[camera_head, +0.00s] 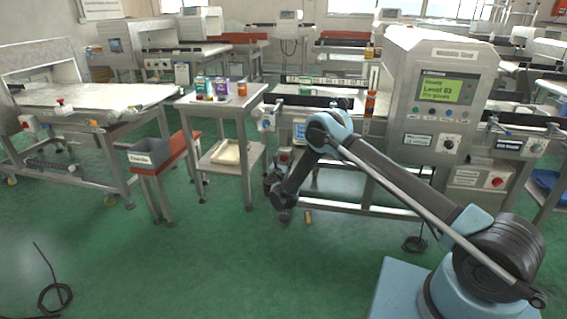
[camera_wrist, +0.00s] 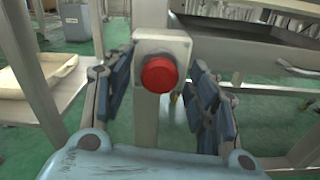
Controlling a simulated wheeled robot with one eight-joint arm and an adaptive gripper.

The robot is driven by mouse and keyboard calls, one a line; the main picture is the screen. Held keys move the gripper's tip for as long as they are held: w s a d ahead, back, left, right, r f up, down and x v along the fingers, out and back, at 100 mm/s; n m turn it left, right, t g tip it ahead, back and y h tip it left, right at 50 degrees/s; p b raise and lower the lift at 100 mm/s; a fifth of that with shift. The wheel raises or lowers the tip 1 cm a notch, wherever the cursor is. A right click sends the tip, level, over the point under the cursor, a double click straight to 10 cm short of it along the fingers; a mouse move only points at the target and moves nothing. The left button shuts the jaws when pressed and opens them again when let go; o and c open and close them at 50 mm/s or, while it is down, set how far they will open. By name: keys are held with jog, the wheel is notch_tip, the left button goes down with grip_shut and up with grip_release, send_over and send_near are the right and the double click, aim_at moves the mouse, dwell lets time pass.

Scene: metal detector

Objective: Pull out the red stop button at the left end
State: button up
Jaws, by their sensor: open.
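The red stop button (camera_wrist: 159,75) shows in the wrist view as a round red cap on a pale square box (camera_wrist: 177,45), fixed to a grey metal post. My gripper (camera_wrist: 163,62) is open, with its blue-padded fingers on the left and right of the button box. The fingers look apart from the red cap, and nothing is held. In the head view my gripper (camera_head: 271,181) is low by the left end of the metal detector's conveyor.
The metal detector (camera_head: 436,95) with a green screen stands behind my arm. Another red button (camera_head: 497,182) is at its right side. The green floor in front is mostly clear.

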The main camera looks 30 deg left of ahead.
grip_shut()
jog(key=shift+s+d, duration=0.15)
jog(key=shift+s, duration=0.35)
grip_release()
jog(key=shift+s, duration=0.1)
jog(key=v, duration=1.1)
jog(key=shift+s, duration=0.4)
jog(key=shift+s+d, duration=0.1)
